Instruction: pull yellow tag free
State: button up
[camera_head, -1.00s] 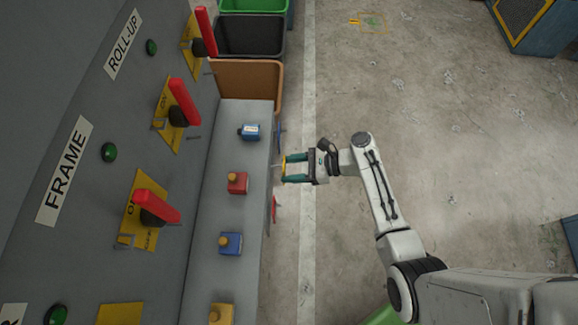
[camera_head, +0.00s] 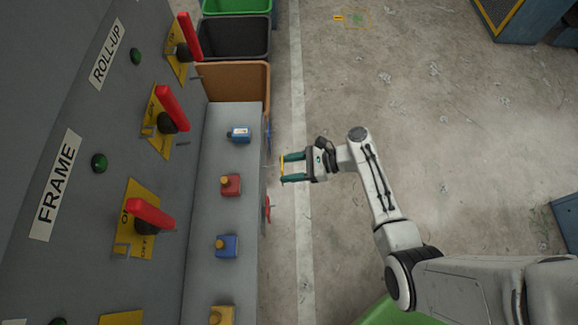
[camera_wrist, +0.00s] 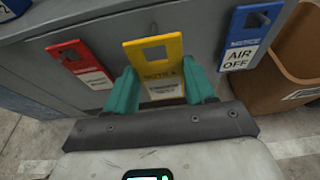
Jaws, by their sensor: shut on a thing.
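The yellow tag (camera_wrist: 172,50) is a flat card with a square hole near its top and a white printed label lower down. My gripper (camera_wrist: 161,84) is shut on it, with one teal finger at each side edge. In the head view the tag (camera_head: 282,167) shows as a thin yellow strip between my fingertips (camera_head: 287,168), a little out from the front of the grey ledge. A thin peg (camera_head: 271,167) points from the ledge towards the tag. No peg shows in the tag's hole in the wrist view; the two look apart.
A red tag (camera_wrist: 78,62) hangs left of the yellow one, and a blue tag (camera_wrist: 246,35) hangs on a peg at right. Several small padlock-like blocks stand on the ledge (camera_head: 213,195). A brown bin (camera_head: 233,80) stands at its far end. Open floor lies right.

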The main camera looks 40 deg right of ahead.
jog(key=shift+s+d+p, duration=0.25)
jog(key=shift+s+d, duration=0.45)
jog(key=shift+d, duration=0.3)
jog(key=shift+s+d+p, duration=0.2)
jog(key=shift+s+d, duration=0.5)
jog(key=shift+d, duration=0.3)
